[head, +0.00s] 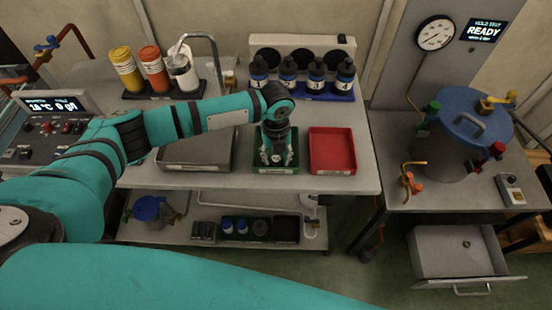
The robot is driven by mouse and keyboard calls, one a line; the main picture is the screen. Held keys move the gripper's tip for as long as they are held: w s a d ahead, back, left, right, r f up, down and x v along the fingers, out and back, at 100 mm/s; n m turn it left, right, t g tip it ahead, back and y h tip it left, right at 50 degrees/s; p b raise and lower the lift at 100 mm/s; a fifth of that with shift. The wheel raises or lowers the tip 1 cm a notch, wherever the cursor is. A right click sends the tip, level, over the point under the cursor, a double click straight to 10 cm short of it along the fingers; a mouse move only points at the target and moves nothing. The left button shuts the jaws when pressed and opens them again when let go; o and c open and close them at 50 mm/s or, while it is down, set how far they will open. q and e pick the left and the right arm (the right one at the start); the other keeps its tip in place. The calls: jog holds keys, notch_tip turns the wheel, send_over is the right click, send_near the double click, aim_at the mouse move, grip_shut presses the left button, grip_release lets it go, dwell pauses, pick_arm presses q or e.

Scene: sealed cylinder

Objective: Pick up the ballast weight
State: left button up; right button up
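My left gripper (276,157) reaches down into the green tray (275,169) on the workbench. Its fingers appear spread apart. Whether anything lies between them is too small and too covered to tell. I cannot clearly make out the ballast weight. The gripper hides most of the tray floor. A dark round piece (260,228) sits on the lower shelf, but I cannot tell what it is. My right gripper is not in view.
A red tray (332,150) stands right of the green one, and a grey metal tray (196,152) stands left. A blue-lidded vessel (450,140) is on the right table, above an open drawer (455,252).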

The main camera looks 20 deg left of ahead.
pick_arm(q)
grip_shut()
jog(key=shift+r, duration=0.1)
